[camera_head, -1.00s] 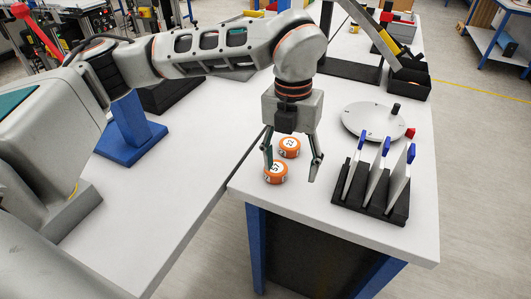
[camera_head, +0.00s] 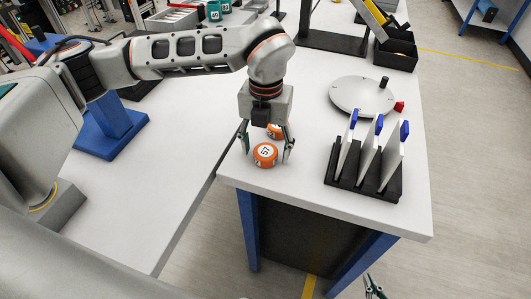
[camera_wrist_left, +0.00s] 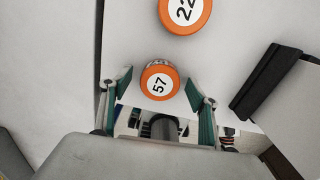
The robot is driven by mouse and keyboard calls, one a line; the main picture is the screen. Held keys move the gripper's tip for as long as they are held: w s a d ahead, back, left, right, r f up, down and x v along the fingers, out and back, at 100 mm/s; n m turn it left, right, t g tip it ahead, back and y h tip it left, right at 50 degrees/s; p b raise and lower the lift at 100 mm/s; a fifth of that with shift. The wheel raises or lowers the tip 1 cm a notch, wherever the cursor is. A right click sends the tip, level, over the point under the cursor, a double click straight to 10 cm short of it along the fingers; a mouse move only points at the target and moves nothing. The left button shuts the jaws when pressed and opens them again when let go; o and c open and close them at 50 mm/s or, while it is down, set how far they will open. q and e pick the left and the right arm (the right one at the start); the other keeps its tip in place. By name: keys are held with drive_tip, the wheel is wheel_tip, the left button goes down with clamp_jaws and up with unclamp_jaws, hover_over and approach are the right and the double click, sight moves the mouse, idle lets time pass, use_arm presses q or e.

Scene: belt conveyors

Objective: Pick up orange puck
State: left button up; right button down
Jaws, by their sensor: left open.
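Two orange pucks with white number labels lie on the white table near its front left corner. The nearer puck, marked 57 (camera_head: 265,155), is also central in the left wrist view (camera_wrist_left: 159,82). The other, marked 22 (camera_wrist_left: 184,12), lies just behind it and is partly hidden by my gripper in the head view (camera_head: 276,132). My left gripper (camera_head: 266,153) points down, open, with one finger on each side of puck 57. In the left wrist view gaps show between the fingers (camera_wrist_left: 158,90) and this puck. A small part of my right gripper (camera_head: 374,288) shows at the bottom edge.
A black rack (camera_head: 364,180) with upright blue-tipped plates stands right of the pucks. A round grey turntable (camera_head: 361,97) with a black knob and a red piece is behind it. A long white surface (camera_head: 150,200) lies to the left across a narrow gap.

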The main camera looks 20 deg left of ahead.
use_arm(q)
drive_tip(key=shift+f, duration=0.25)
drive_tip(key=c, duration=1.2)
drive_tip(key=shift+c, duration=0.2)
drive_tip(key=shift+r, duration=0.1)
